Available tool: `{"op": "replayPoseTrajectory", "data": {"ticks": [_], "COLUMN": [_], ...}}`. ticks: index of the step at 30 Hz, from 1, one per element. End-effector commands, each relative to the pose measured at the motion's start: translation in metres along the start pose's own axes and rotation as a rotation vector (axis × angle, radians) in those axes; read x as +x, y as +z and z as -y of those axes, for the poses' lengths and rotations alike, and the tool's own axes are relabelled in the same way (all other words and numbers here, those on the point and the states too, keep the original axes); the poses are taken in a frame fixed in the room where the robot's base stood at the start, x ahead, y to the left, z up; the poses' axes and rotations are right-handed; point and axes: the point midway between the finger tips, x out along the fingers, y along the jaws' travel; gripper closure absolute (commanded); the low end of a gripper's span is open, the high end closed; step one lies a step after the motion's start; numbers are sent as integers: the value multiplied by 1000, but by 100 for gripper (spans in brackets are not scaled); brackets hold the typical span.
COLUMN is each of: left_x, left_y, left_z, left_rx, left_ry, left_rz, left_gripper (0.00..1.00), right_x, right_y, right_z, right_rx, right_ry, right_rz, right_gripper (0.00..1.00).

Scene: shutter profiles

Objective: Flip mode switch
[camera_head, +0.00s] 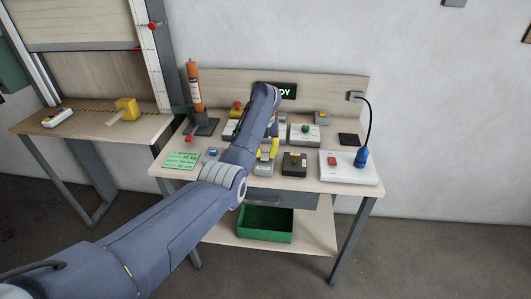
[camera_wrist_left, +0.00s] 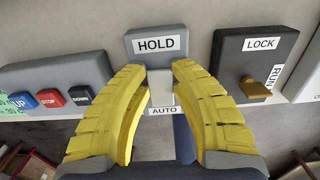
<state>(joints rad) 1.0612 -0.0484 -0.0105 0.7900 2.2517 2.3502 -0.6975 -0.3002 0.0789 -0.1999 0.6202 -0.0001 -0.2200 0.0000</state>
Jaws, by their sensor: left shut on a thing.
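The mode switch is a grey box labelled HOLD (camera_wrist_left: 156,44) at the top and AUTO at the bottom, with a pale lever (camera_wrist_left: 160,90) between the labels. In the head view its grey box (camera_head: 263,170) sits near the table's front edge. My left gripper (camera_wrist_left: 161,76) has yellow fingers, closed in from both sides on the lever. It also shows in the head view (camera_head: 267,152), above the box. Part of the lever and box is hidden by the fingers. My right gripper is not in view.
A dark LOCK/RUN box (camera_wrist_left: 256,62) with a brass key stands close on the right. A grey box with UP, STOP and DOWN buttons (camera_wrist_left: 52,98) is on the left. A white panel (camera_head: 345,172) with a blue plug lies farther right. A green bin (camera_head: 265,236) stands below.

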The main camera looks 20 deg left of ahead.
Motion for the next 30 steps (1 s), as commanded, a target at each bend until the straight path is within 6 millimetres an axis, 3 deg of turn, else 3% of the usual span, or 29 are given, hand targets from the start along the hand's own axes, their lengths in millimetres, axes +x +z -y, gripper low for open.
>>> {"op": "replayPoseTrajectory", "data": {"ticks": [8, 30], "left_x": [0, -4], "left_y": [0, -6], "left_z": [3, 3], "left_rx": [5, 3], "left_ry": [-3, -4], "left_rz": [34, 353], "left_gripper": [100, 100], "right_x": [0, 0], "right_y": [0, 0], "right_z": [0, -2], "right_rx": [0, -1], "right_ry": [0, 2], "right_rz": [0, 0], "right_gripper": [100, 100]}}
